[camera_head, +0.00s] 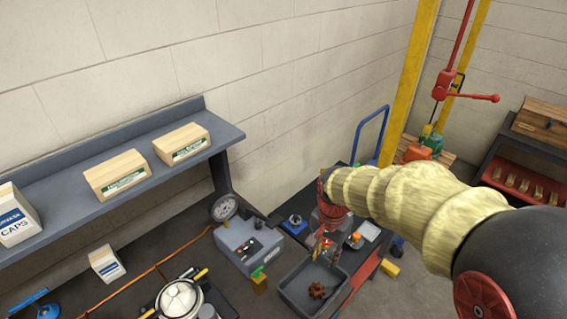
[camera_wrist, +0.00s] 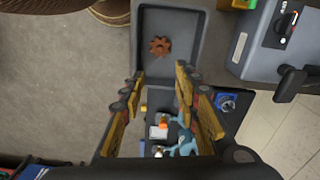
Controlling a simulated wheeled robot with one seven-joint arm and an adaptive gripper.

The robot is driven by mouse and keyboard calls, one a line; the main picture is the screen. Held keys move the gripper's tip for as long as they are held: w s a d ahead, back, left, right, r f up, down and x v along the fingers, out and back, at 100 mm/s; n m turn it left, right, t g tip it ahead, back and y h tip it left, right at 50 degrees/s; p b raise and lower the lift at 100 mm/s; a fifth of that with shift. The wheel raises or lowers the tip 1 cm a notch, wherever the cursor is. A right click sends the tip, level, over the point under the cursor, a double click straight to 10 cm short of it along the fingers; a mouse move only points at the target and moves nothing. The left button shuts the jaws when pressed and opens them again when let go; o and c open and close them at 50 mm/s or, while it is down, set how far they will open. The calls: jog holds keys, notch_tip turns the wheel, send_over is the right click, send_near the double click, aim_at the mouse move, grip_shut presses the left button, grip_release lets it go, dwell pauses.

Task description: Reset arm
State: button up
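My arm (camera_head: 400,200) reaches in from the right in the head view, covered by a pale yellow ribbed sleeve. My gripper (camera_head: 325,248) is at its far end, above the cart and the dark grey tray (camera_head: 300,306). In the wrist view, my gripper (camera_wrist: 158,76) has its two yellow-padded fingers well apart, with nothing held between them. A brown gear (camera_head: 317,291) lies in the tray, apart from the gripper. It also shows in the wrist view (camera_wrist: 160,46), beyond the fingertips.
A grey box with a dial (camera_head: 248,246) stands left of the tray. A shelf (camera_head: 60,240) with cardboard boxes runs along the wall. A yellow post (camera_head: 408,85) and a red lever (camera_head: 480,97) stand behind my arm. Bare floor (camera_wrist: 60,100) shows at left in the wrist view.

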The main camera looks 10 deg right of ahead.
jog(key=s+r+n+t+b, duration=0.2)
jog(key=s+r+n+b, duration=0.2)
jog(key=s, duration=0.3)
jog(key=s+r+n+t+b, duration=0.3)
jog(key=s+r+n+b, duration=0.1)
jog(key=s, duration=0.3)
jog(key=shift+n+t+b, duration=0.3)
jog(key=shift+n+b, duration=0.3)
jog(key=shift+b, duration=0.2)
dwell(0.4)
